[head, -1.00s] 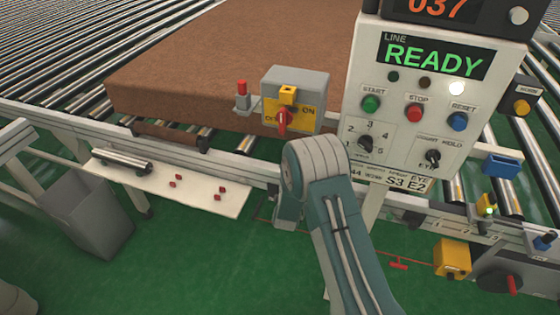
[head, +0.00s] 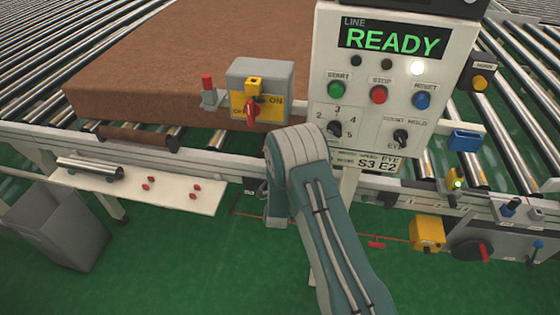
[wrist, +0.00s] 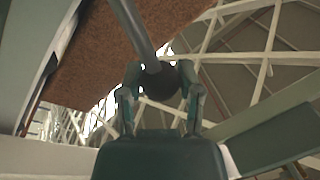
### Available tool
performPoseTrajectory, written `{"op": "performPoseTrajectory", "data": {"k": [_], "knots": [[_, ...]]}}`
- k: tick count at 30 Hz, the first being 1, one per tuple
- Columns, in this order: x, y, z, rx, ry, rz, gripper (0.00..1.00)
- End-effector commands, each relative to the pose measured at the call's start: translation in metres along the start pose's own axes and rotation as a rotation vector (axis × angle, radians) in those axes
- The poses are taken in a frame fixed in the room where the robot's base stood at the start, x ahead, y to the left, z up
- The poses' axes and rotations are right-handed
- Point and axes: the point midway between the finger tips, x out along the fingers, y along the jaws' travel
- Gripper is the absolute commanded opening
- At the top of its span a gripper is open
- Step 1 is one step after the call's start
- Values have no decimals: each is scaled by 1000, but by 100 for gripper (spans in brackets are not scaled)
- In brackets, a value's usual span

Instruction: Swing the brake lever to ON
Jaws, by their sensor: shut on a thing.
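In the wrist view a grey lever rod comes down from the top and ends in a dark round knob (wrist: 161,80). My gripper (wrist: 161,92) has its two fingers closed around this knob, one on each side. I take this to be the brake lever; no ON mark beside it shows in the wrist view. In the head view my gripper and the lever are hidden behind my arm, beside the conveyor frame.
A grey box with a red switch (head: 252,113) marked ON stands before the brown mattress (head: 165,60). The control panel (head: 375,120) reads READY. A white shelf (head: 110,190) and grey bin (head: 62,228) are at left. Yellow box (head: 427,233) and red-handled dial (head: 480,252) are at right.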

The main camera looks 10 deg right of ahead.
Motion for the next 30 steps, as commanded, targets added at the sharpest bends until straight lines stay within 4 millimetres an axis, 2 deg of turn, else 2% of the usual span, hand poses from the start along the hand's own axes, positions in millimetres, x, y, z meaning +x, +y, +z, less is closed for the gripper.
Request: {"op": "performPoseTrajectory", "data": {"k": [1,3,17,20,30], "knots": [[-1,5,0,-3,-2,11,55],[-1,5,0,-3,-3,12,81],[-6,1,1,-4,-3,6,81],[-19,2,2,-5,-4,7,81],[-89,3,2,-6,-7,7,81]]}}
